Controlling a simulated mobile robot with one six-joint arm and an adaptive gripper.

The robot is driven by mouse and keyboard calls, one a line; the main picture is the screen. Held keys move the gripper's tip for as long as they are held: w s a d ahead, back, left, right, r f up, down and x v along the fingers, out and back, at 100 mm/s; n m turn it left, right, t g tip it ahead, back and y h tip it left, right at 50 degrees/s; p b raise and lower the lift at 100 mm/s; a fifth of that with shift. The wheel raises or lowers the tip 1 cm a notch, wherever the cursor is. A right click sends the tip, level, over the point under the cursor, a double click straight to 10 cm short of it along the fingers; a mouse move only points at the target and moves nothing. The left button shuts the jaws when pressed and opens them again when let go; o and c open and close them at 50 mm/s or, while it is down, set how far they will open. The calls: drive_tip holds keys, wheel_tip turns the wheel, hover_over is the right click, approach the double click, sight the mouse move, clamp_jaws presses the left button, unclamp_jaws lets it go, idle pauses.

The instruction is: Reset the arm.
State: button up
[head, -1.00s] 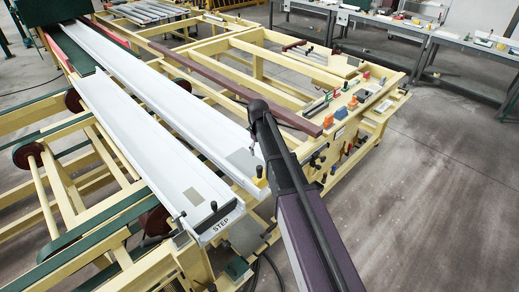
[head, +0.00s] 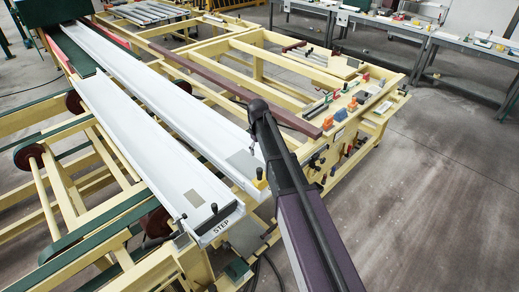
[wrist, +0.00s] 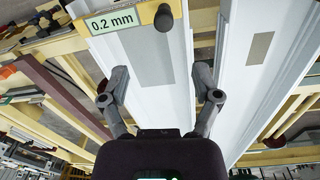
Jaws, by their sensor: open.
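My gripper (wrist: 160,84) is open in the wrist view, with two dark fingers spread apart and nothing between them. Beyond the fingers is a long white channel with a grey patch (wrist: 149,56) and, at its end, a "0.2 mm" label (wrist: 112,20) and a dark knob (wrist: 164,17). In the head view my arm reaches from the bottom toward the near ends of two white channels, the left one (head: 140,140) and the right one (head: 170,90). The gripper is mostly hidden behind the arm there.
The left channel ends in a "STEP" label (head: 221,227) with a black knob (head: 214,208). A yellow frame (head: 262,62) carries a shelf of small coloured items (head: 328,122). Grey benches (head: 440,35) stand at the back. The floor at right (head: 440,210) is clear.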

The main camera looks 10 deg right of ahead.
idle(0.3)
drive_tip(key=s+d+f+m+b, duration=0.2)
drive_tip(key=s+f+b, duration=0.8)
drive_tip(key=s, duration=0.2)
drive_tip(key=s+d+f+m+b, duration=0.3)
drive_tip(key=s+f+b, duration=0.8)
drive_tip(key=s, duration=0.1)
drive_tip(key=shift+s+d+y, duration=0.3)
drive_tip(key=shift+d, duration=0.05)
drive_tip(key=shift+c, duration=1.6)
